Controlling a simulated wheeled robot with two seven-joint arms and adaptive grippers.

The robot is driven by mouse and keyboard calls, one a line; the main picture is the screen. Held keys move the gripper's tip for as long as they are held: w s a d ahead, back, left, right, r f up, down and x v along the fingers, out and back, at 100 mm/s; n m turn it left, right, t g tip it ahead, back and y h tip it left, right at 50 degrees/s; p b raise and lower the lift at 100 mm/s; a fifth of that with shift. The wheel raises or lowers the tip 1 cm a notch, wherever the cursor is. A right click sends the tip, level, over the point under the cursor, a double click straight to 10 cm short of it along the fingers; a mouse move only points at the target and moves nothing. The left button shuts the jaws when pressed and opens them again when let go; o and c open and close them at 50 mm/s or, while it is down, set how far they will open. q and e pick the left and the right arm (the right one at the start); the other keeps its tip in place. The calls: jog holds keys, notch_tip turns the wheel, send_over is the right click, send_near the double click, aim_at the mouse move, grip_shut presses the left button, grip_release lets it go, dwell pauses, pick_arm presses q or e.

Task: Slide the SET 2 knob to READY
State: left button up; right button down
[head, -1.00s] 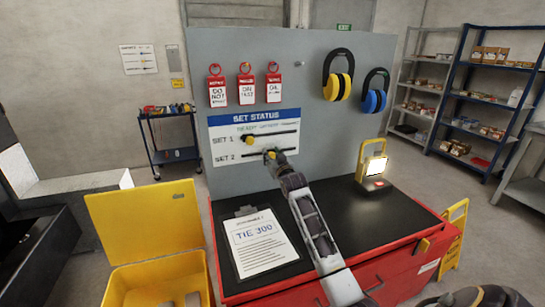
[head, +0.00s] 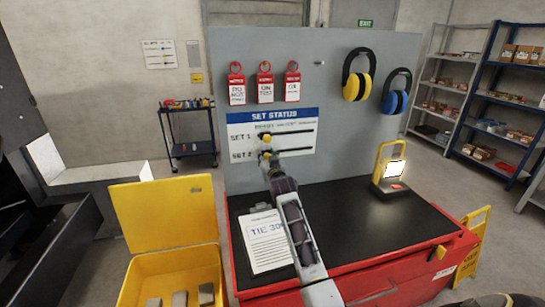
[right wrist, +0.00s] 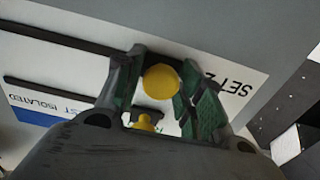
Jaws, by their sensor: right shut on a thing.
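The SET STATUS board (head: 240,118) has two dark horizontal slots, marked SET 1 and SET 2. The yellow SET 1 knob (head: 266,138) sits near the left end of the upper slot; it also shows in the right wrist view (right wrist: 145,122). The yellow SET 2 knob (right wrist: 161,82) is between the fingers of my right gripper (head: 268,156), which is shut on it. The SET 2 knob is near its label, at the left end of the lower slot, roughly below the SET 1 knob. Small headings above the slots are hard to read. My left gripper is out of view.
A clipboard sheet (head: 264,246) and a lit work lamp (head: 392,172) are on the black top of the red cabinet (head: 350,205). An open yellow box (head: 165,262) stands at left.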

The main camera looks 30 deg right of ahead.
jog(key=shift+a, duration=0.2)
jog(key=c, duration=1.1)
grip_release()
jog(key=shift+w+a, duration=0.1)
jog(key=v, duration=1.2)
jog(key=shift+f, duration=0.1)
